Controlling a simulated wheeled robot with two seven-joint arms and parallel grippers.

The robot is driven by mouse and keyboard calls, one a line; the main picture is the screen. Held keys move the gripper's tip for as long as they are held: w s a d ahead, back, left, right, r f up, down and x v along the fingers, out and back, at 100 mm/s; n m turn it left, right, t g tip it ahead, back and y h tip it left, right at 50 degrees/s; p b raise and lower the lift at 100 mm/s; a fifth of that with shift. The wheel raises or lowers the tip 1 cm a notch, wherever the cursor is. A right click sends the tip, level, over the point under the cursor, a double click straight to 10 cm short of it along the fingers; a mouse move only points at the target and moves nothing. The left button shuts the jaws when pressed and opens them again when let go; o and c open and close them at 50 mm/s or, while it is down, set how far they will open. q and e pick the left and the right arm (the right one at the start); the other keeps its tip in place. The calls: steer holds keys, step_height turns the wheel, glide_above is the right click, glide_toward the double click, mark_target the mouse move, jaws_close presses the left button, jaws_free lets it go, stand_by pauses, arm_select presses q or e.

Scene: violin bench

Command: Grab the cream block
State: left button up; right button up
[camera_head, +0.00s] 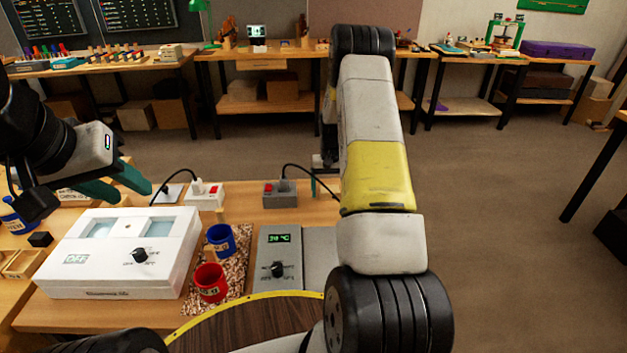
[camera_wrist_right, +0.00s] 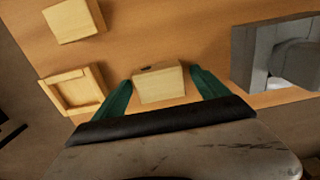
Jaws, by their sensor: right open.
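The cream block (camera_wrist_right: 158,84) lies on the wooden bench top in the right wrist view, with a small dark mark on its far edge. My right gripper (camera_wrist_right: 160,78) is open, with one green finger on each side of the block. I cannot tell whether either finger touches it. In the head view the block is not visible, and my right arm covers most of that area. My left gripper (camera_head: 135,183) is open and appears empty, above the bench behind the white box.
In the right wrist view, another pale block (camera_wrist_right: 74,20) and a shallow wooden tray (camera_wrist_right: 72,90) lie left; a grey device (camera_wrist_right: 272,58) stands right. The head view shows a white box (camera_head: 110,285), blue cup (camera_head: 220,240), red cup (camera_head: 210,282) and grey temperature unit (camera_head: 279,254).

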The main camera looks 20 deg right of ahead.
steer(key=c, duration=1.4)
steer(key=shift+c, duration=0.3)
steer(key=shift+r, duration=0.1)
